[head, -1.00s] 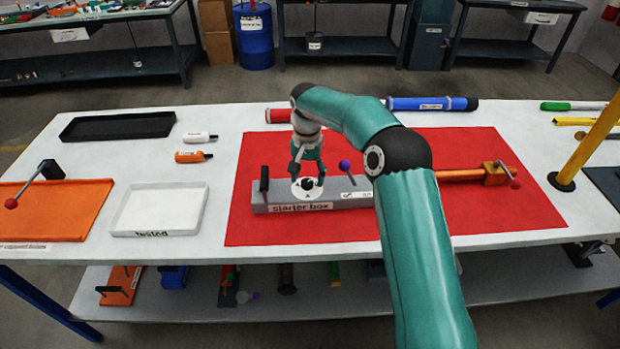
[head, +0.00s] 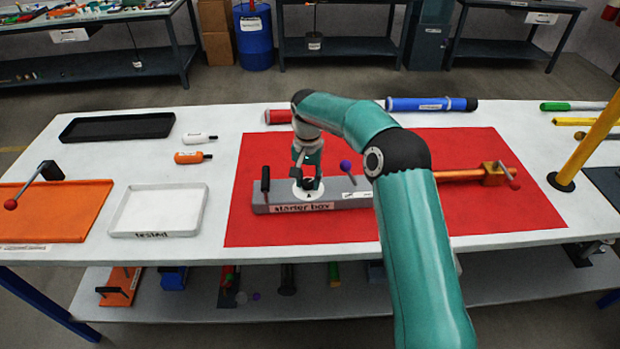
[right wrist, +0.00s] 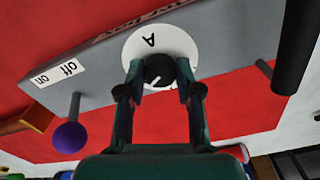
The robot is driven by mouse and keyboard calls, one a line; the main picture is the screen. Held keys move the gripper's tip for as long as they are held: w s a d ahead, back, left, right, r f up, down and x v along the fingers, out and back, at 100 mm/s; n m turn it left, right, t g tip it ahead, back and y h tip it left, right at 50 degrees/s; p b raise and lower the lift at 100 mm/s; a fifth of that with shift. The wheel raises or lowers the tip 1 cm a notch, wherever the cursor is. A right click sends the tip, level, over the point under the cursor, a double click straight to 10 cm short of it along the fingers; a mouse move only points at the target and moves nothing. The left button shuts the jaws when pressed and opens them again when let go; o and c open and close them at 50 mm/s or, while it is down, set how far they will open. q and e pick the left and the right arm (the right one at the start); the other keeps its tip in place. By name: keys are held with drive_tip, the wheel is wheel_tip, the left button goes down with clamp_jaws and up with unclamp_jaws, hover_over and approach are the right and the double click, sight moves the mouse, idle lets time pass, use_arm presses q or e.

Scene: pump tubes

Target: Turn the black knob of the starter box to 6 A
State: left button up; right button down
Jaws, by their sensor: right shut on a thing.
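The grey starter box (head: 340,200) lies on the red mat (head: 440,220), its name label facing front. The black knob (head: 307,184) sits on a white round dial (head: 311,194) near the box's left end. My right gripper (head: 306,178) is over the dial from above, shut on the knob. In the right wrist view the fingers are on both sides of the knob (right wrist: 159,71), which has a white pointer mark. The dial (right wrist: 160,45) shows a letter A; any numbers are too small or hidden. My left gripper is not in view.
A purple-ball lever (head: 345,166) and an off/on label stand right of the dial, and a black post (head: 265,180) stands at the box's left end. A white tray (head: 160,234) and orange board (head: 65,228) lie to the left. A yellow post (head: 590,130) stands at right.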

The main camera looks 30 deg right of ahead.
sight(307, 182)
drive_tip(key=shift+a, duration=0.2)
drive_tip(key=n+p, duration=0.1)
drive_tip(key=n, duration=0.4)
drive_tip(key=shift+r+p, duration=0.1)
drive_tip(key=shift+p, duration=0.3)
drive_tip(key=n+p, duration=0.1)
drive_tip(key=n, duration=0.5)
drive_tip(key=shift+n, duration=0.4)
drive_tip(key=c, duration=0.8)
unclamp_jaws()
drive_tip(key=shift+o, duration=0.2)
drive_tip(key=shift+w+r, duration=0.1)
drive_tip(key=shift+r, duration=0.15)
wheel_tip(307, 182, up, 11)
